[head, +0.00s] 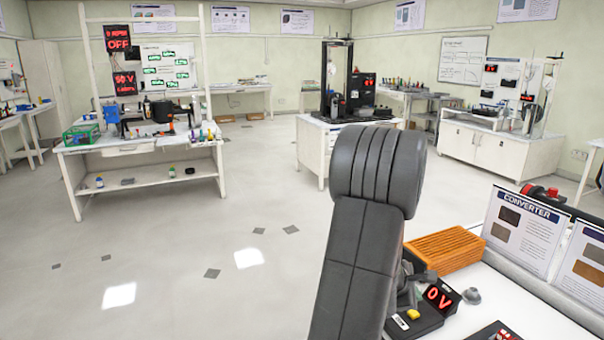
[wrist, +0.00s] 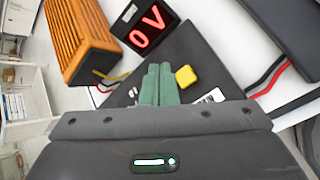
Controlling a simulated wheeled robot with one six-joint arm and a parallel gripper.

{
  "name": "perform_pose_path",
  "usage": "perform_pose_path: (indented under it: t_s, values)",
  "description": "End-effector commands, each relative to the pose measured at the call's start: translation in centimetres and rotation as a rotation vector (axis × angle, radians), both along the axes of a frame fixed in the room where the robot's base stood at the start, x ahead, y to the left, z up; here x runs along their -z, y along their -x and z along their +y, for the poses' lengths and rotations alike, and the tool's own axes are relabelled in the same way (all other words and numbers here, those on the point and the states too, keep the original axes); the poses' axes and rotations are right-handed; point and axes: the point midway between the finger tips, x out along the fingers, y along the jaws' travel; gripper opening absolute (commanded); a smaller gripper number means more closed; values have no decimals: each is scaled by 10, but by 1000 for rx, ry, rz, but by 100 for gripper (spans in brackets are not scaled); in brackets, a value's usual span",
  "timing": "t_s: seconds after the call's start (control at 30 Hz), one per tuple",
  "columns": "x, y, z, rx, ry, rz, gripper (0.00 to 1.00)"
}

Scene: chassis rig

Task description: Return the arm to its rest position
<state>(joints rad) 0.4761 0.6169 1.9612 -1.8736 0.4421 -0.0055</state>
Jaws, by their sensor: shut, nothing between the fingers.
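My gripper (wrist: 159,70) shows in the wrist view with its two green fingers shut together and nothing between them. It is above a dark device base with a yellow button (wrist: 186,77). A display reading "0 V" (wrist: 147,29) stands just beyond the fingers. In the head view my dark arm rises in the middle foreground and hides part of the bench. The display (head: 438,296) and the yellow button (head: 413,314) show to the right of the arm there. I cannot tell whether the fingers touch the base.
An orange ribbed block (head: 445,249) lies on the white bench beside the display; it also shows in the wrist view (wrist: 78,40). Red and black wires (wrist: 268,78) run at the right. A "CONVERTER" panel (head: 522,229) stands at the right. The floor to the left is clear.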

Motion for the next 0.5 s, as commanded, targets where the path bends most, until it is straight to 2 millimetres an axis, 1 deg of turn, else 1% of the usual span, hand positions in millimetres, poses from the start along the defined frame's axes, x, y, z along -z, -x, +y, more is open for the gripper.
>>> perform_pose_path:
  t_s: [0.03,0.07,0.3,0.4,0.5]
  values:
    - [-5,1,0,0,-1,3,0]
    - [-5,1,0,-1,-2,3,0]
    - [-43,0,1,-1,0,-2,0]
    - [-53,0,1,-2,-1,-1,0]
    - [-59,0,1,-2,-1,-1,0]
